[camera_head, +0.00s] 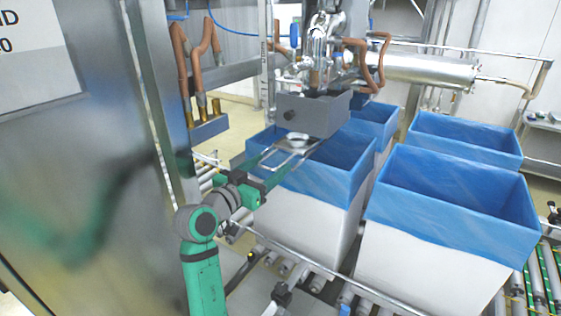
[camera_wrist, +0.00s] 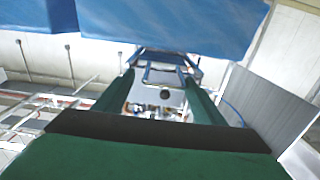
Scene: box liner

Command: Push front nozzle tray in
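The front nozzle tray (camera_head: 298,141) is a flat metal tray with a wire handle. It sticks out toward me under a grey nozzle box (camera_head: 313,114) with a dark round knob, above a blue-lined box. In the wrist view the tray's metal frame (camera_wrist: 160,72) shows beyond my fingers, with the dark knob (camera_wrist: 165,94) between them. My gripper (camera_head: 280,160) reaches to the near end of the tray. Its two green fingers are spread apart in the wrist view (camera_wrist: 162,85), with no object clearly clamped. I cannot tell whether a finger touches the handle.
Open white boxes with blue liners (camera_head: 450,195) stand on a roller conveyor at the right. A steel cabinet (camera_head: 85,190) fills the left, close to my arm. Copper-coloured hoses (camera_head: 196,60) and pipes hang around the nozzle. A metal rail (camera_head: 330,270) runs in front of the boxes.

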